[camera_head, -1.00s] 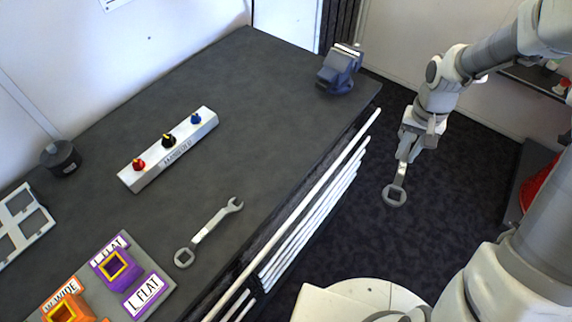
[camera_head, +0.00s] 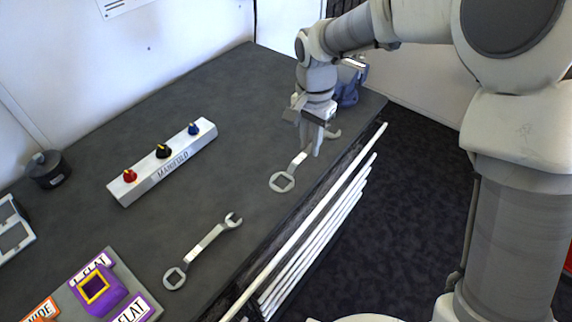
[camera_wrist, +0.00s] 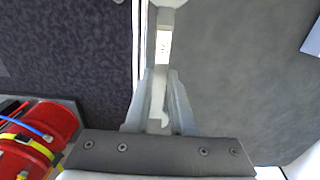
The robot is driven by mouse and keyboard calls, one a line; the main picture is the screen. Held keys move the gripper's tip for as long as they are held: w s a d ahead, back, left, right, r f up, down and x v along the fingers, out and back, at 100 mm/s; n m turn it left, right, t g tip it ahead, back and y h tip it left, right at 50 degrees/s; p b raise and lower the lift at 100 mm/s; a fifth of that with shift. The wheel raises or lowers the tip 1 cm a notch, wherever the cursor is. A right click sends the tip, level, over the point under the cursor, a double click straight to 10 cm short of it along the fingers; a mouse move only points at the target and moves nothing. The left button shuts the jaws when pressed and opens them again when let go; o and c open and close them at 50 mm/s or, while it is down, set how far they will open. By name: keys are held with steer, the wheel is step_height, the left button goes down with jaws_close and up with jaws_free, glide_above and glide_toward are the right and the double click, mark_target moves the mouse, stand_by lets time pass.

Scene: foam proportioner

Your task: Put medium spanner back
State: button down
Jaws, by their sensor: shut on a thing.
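My gripper (camera_head: 314,138) is shut on a grey spanner (camera_head: 282,181) with a square ring end and an open-jaw end. In the wrist view the spanner (camera_wrist: 164,45) runs up from between the fingers (camera_wrist: 159,105). In the head view its open end shows behind the fingers. I cannot tell whether it touches the bench. A second similar spanner (camera_head: 203,251) lies on the bench near the front edge, left of the held one.
A white manifold block (camera_head: 165,165) with red, black and blue knobs stands mid-bench. A blue vise (camera_head: 347,88) is behind my gripper. Purple blocks (camera_head: 98,288) sit front left. White rails (camera_head: 318,225) run along the bench side. A red cylinder (camera_wrist: 40,130) lies lower left in the wrist view.

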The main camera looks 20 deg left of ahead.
steer(key=a+f, duration=0.1)
steer(key=s+a+f, duration=0.1)
steer(key=a, duration=0.1)
steer(key=a+f, duration=0.1)
steer(key=shift+s+a, duration=0.4)
steer(key=shift+f, duration=2.1)
steer(key=shift+f, duration=0.1)
steer(key=shift+f, duration=0.15)
steer(key=c, duration=0.8)
jaws_free()
steer(key=shift+o, duration=0.2)
steer(key=shift+r, duration=0.2)
step_height(320, 180, up, 12)
steer(key=shift+p, duration=0.3)
